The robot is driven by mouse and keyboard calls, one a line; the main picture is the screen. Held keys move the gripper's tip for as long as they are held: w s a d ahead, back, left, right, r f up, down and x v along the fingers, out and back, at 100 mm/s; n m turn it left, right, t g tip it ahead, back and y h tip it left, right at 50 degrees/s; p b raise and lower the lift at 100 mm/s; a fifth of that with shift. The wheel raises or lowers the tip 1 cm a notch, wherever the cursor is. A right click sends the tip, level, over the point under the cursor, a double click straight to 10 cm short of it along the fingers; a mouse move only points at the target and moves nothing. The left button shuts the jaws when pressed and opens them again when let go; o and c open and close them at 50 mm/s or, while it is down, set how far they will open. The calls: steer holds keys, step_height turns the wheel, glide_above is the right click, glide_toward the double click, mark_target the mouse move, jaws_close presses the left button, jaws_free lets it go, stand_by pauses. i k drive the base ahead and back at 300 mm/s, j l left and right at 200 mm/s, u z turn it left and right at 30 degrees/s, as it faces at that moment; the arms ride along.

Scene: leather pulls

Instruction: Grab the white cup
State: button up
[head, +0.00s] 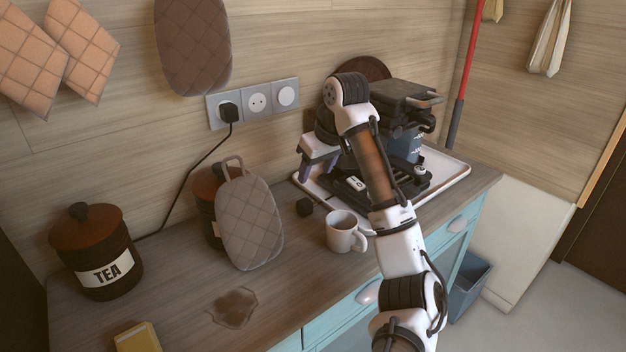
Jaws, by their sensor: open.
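The white cup (342,233) stands upright on the wooden counter, in front of the white tray. Its handle points to the right and its open top faces up. My gripper (318,169) is up and behind the cup in the picture, slightly to its left, with its fingers pointing down. The fingers are apart with nothing visible between them, and they do not touch the cup. My arm passes just to the right of the cup and covers part of the tray.
A coffee machine (408,142) stands on the white tray (458,172). A quilted grey mitt (249,222) leans on a jar. A TEA jar (95,255), yellow block (138,338) and brown stain (233,307) are further left.

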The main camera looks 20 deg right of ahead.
mark_target(342, 232)
steer(key=k+l, duration=0.45)
steer(key=l, duration=0.25)
steer(key=k+l, duration=0.25)
steer(key=l, duration=0.1)
